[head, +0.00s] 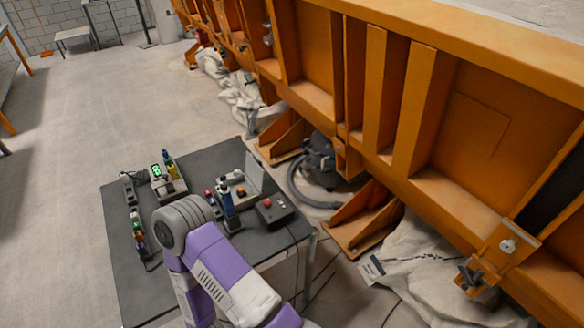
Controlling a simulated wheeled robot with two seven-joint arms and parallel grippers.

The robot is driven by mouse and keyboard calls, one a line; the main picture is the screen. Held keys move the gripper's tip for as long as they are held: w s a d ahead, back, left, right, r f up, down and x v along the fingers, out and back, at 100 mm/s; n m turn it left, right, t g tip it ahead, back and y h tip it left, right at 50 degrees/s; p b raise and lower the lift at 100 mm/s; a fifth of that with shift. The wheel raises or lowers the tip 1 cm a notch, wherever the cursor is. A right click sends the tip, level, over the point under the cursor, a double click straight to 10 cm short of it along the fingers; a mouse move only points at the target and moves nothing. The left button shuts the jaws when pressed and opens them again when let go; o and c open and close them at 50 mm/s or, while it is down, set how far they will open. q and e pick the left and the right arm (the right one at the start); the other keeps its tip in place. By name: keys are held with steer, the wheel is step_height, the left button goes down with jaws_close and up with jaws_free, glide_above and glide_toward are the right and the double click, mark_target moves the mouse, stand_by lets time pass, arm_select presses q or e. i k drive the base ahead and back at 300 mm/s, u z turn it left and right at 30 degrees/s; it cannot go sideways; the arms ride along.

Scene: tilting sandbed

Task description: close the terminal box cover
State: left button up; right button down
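A small light grey box (233,188), which looks like the terminal box, sits on the dark table (125,285). A pale, see-through panel (255,168) stands raised at its far right side and looks like its open cover. A purple and white arm of mine reaches up from the bottom edge over the near part of the table. Its rounded grey joint is left of the box.
A black box with a red button (271,211) sits right of the terminal box. A blue upright item (227,203) stands close in front. A meter with a green display (160,175) and small parts lie left. A large orange steel frame (420,110) rises beyond the table.

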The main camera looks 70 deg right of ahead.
mark_target(253, 170)
steer(key=k, duration=0.35)
steer(key=z, duration=1)
